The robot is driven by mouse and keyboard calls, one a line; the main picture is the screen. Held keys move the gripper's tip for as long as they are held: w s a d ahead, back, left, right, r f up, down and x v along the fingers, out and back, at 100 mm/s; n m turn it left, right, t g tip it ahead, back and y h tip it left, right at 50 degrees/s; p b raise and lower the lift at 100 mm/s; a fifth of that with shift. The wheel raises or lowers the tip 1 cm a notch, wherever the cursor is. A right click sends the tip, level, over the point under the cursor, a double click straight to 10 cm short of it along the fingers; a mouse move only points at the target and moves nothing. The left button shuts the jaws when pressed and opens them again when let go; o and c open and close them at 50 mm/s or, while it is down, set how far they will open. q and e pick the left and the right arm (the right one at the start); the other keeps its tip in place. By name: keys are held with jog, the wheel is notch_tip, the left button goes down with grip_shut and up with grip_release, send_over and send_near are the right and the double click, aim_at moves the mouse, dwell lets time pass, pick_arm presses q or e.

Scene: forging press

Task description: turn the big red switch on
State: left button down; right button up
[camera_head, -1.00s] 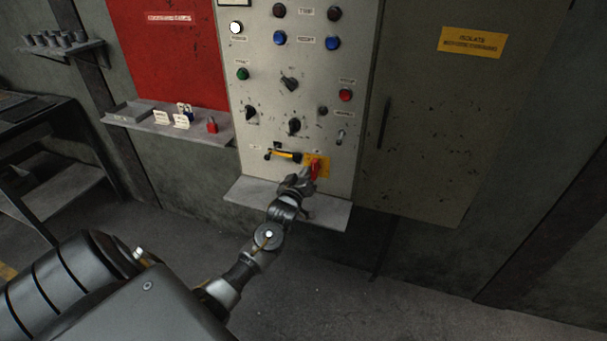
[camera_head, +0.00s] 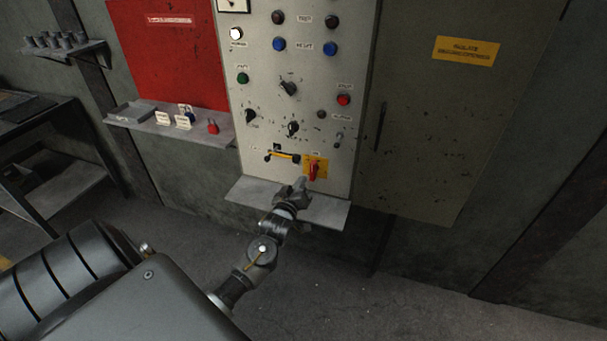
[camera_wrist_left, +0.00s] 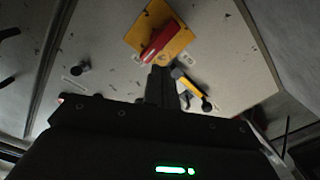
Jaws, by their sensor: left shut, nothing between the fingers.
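The big red switch (camera_head: 314,171) sits on a yellow plate (camera_head: 322,163) low on the grey control panel. Its red handle looks close to upright in the head view. In the left wrist view the red handle (camera_wrist_left: 158,44) lies across the yellow plate (camera_wrist_left: 176,42). My left gripper (camera_head: 302,184) is shut and empty, just below and left of the switch, with a gap between them. In the left wrist view its fingers (camera_wrist_left: 159,75) end short of the handle. My right gripper is not in view.
A black and yellow handle (camera_head: 283,155) is left of the switch. A grey ledge (camera_head: 325,211) juts out below the panel. Knobs and buttons fill the panel above. A shelf with padlocks (camera_head: 212,127) is at left, and a grey cabinet door (camera_head: 425,140) at right.

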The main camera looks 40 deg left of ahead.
pick_arm(q)
jog(key=p+v, duration=0.1)
jog(key=v, duration=0.2)
jog(key=shift+s, duration=0.25)
dwell(0.4)
jog(key=s+d+f+m+g+h+b, duration=0.1)
jog(key=s+d+f+m+g, duration=0.3)
jog(key=f, duration=0.8)
jog(key=s+d+f+g+h+b, duration=0.15)
jog(key=s+f, duration=0.45)
jog(key=f, duration=0.6)
jog(key=s+d+f+m+g+h, duration=0.1)
jog(key=s+d+f+m+g, duration=0.3)
jog(key=f, duration=0.7)
jog(key=s+d+f+m+g, duration=0.1)
jog(key=s+d+f+g, duration=0.1)
jog(key=s+f, duration=0.4)
jog(key=s+d+f+m+g+h+b, duration=0.1)
jog(key=s+f, duration=0.5)
jog(key=s, duration=1.1)
jog(key=s+d+f+m+g+h+b, duration=0.1)
jog(key=s+d+f+m+g, duration=0.1)
jog(key=s+f, duration=0.5)
jog(key=s+d+g, duration=0.1)
jog(key=s, duration=0.4)
jog(key=shift+d, duration=0.2)
